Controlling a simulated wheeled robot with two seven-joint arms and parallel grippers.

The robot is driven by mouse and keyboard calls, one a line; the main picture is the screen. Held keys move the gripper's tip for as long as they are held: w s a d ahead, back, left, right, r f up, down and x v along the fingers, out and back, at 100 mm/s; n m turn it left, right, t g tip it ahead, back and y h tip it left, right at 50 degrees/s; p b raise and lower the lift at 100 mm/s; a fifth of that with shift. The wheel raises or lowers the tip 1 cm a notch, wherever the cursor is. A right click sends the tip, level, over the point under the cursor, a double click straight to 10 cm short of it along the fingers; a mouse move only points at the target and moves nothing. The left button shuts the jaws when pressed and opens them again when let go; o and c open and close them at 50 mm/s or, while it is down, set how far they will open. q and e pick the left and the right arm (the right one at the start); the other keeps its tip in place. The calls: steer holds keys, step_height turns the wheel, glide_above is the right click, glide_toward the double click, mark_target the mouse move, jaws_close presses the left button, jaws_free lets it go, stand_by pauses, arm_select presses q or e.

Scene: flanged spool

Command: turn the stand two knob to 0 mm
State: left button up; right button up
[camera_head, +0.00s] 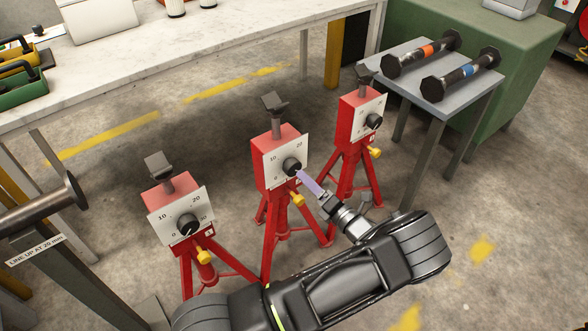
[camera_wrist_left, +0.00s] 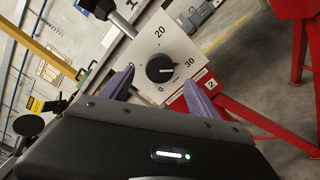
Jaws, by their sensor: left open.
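Stand two is the middle red stand (camera_head: 280,150), with a white dial plate marked 0 to 30; a "2" label shows in the left wrist view. Its round black knob (camera_head: 292,166) also shows in the left wrist view (camera_wrist_left: 159,69). A pale mark on the knob appears to point toward the 30 side, away from the 0. My left gripper (camera_head: 308,182) is at the knob's lower right in the head view. Its purple fingers (camera_wrist_left: 158,90) are open, spread to either side below the knob; I cannot tell whether they touch it. My right gripper is not in view.
Similar red stands with knobs stand on the left (camera_head: 180,215) and right (camera_head: 360,120). A metal bar (camera_head: 45,208) lies at far left. A small grey table (camera_head: 440,85) holds two dumbbell-like bars. A white-topped bench (camera_head: 200,50) runs behind.

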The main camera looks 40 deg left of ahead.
mark_target(296, 170)
arm_select(q)
steer(key=shift+x, duration=3.9)
steer(key=shift+f, duration=0.1)
steer(key=shift+c, duration=0.2)
steer(key=c, duration=1.3)
